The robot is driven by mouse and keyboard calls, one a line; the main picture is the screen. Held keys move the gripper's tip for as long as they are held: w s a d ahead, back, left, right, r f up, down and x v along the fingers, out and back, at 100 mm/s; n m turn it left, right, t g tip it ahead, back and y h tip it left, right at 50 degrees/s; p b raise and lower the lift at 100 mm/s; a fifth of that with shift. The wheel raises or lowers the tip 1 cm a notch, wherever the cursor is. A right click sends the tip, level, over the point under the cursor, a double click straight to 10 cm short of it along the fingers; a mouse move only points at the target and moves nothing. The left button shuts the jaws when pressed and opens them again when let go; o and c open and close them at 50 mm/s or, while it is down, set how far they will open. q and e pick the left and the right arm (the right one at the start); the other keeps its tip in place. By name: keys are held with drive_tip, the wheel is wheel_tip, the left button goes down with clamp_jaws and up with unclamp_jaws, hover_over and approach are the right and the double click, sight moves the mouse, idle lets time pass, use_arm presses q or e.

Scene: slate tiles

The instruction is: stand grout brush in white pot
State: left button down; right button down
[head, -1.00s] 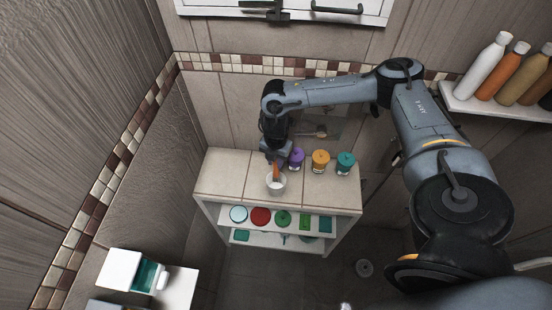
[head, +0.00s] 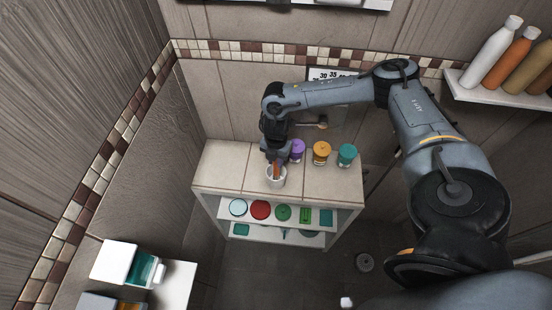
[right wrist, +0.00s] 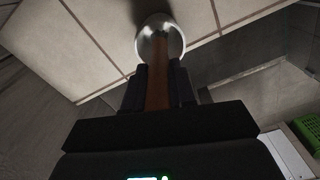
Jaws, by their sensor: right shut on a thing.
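The white pot (head: 276,181) stands upright at the front of the tiled top of a shelf unit. It also shows at the top of the right wrist view (right wrist: 179,45). My right gripper (head: 276,161) is above the pot, shut on the orange-brown grout brush (head: 277,171). In the right wrist view the brush (right wrist: 157,88) runs from between the fingers (right wrist: 158,78) into the pot's mouth. Its far end is hidden, and I cannot tell whether it touches the bottom. My left gripper is not in view.
Purple (head: 297,151), orange (head: 321,152) and teal (head: 347,155) jars stand right of the pot. The shelf below (head: 328,232) holds several coloured items. Bottles (head: 490,52) stand on a wall ledge at upper right. The tiled top left of the pot is clear.

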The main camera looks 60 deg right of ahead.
drive_tip(key=c, duration=0.8)
unclamp_jaws()
drive_tip(key=shift+c, duration=0.2)
drive_tip(key=shift+r, duration=0.1)
wheel_tip(320, 180, up, 7)
drive_tip(key=shift+r, duration=0.1)
wheel_tip(320, 180, up, 3)
drive_tip(key=shift+f+p, duration=0.15)
drive_tip(key=shift+p, duration=0.4)
drive_tip(key=shift+r, duration=0.4)
drive_tip(key=shift+s+f, duration=0.1)
drive_tip(key=shift+f, duration=0.05)
